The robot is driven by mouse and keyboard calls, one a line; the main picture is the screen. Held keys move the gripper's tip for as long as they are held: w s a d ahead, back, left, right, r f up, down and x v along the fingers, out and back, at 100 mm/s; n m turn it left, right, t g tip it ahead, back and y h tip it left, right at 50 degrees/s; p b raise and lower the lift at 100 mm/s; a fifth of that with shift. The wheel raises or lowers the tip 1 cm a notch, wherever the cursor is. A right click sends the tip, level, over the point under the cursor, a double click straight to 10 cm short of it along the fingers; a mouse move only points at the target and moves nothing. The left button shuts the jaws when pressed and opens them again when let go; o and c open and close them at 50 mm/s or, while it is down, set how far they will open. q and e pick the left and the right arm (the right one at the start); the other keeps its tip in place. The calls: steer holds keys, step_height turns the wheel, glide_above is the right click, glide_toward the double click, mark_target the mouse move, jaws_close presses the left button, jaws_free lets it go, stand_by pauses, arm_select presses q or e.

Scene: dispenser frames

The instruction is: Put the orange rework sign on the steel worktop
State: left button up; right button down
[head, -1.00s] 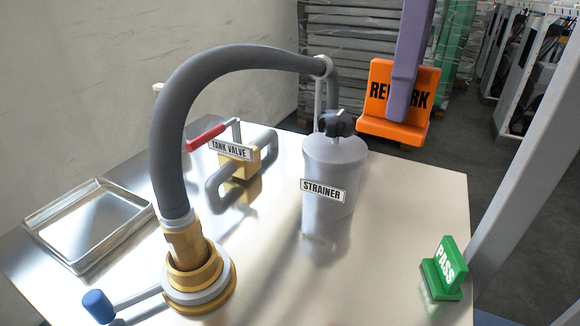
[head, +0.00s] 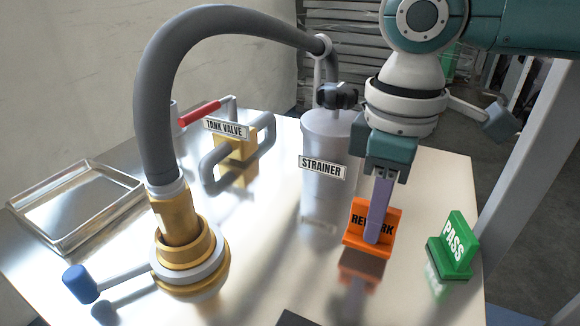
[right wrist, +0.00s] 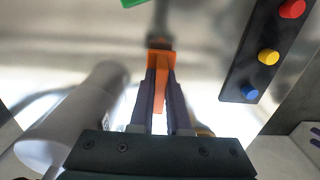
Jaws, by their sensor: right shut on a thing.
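The orange rework sign (head: 360,240) is upright at the front right of the steel worktop (head: 270,265), between the strainer and the green sign. Its dark reflection shows just below it; I cannot tell whether its base touches the surface or hangs slightly above. My right gripper (head: 380,208) reaches down from above and is shut on the sign, one purple finger covering part of its lettering. In the right wrist view the sign (right wrist: 161,88) sits between both fingers (right wrist: 158,84). My left gripper is not in view.
The grey strainer (head: 325,185) stands close behind and left of the sign. The green pass sign (head: 452,247) stands to its right. A hose with brass fitting (head: 180,220), tank valve (head: 236,145) and metal tray (head: 75,205) occupy the left. A dark button panel (right wrist: 262,50) shows in the wrist view.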

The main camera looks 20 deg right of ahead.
steer(key=shift+f, duration=0.8)
steer(key=shift+f, duration=0.15)
steer(key=c, duration=0.9)
jaws_free()
step_height(320, 180, up, 11)
steer(key=shift+r+p, duration=0.2)
steer(key=shift+p, duration=0.85)
steer(key=shift+r, duration=0.5)
